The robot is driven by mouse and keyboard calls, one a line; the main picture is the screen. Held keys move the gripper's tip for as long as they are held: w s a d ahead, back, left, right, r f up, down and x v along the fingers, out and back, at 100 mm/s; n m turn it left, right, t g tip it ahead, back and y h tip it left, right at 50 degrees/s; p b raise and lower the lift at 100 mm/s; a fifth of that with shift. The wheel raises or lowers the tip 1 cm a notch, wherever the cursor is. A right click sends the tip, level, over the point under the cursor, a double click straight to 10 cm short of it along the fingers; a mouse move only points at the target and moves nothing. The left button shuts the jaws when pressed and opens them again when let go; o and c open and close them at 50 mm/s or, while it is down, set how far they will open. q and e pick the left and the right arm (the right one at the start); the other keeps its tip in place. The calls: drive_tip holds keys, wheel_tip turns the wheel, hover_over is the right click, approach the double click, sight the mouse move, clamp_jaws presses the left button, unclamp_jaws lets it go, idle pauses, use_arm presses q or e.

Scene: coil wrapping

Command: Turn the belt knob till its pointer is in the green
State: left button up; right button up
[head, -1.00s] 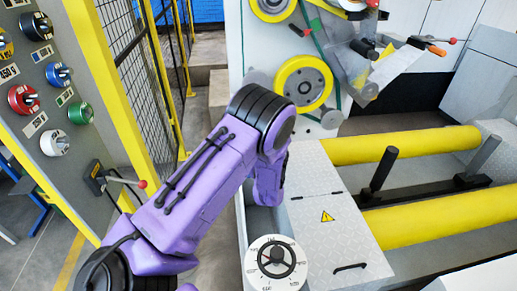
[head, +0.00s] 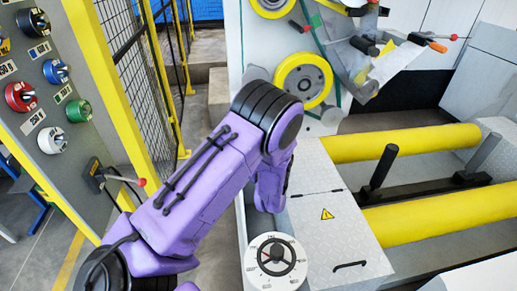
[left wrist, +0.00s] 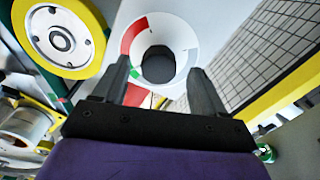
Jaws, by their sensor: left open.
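In the left wrist view a round white dial with red and green segments (left wrist: 184,62) carries a dark round knob (left wrist: 158,66) at its middle. Its pointer cannot be made out clearly. My left gripper (left wrist: 159,72) is open, with one finger on each side of the knob in the picture. I cannot tell whether either finger touches it. In the head view my left arm hides the gripper and this dial. My right gripper is in neither view.
A yellow-rimmed wheel (left wrist: 62,38) is beside the dial. In the head view a white dial with a black handwheel (head: 275,258) sits in front, right of my arm. Yellow rollers (head: 405,142) lie at right. A panel with coloured knobs (head: 40,110) stands at left.

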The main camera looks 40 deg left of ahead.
use_arm(q)
drive_tip(key=v, duration=0.7)
drive_tip(key=shift+s+d+b, duration=0.2)
drive_tip(key=shift+d+b, duration=0.15)
drive_tip(key=shift+b, duration=0.05)
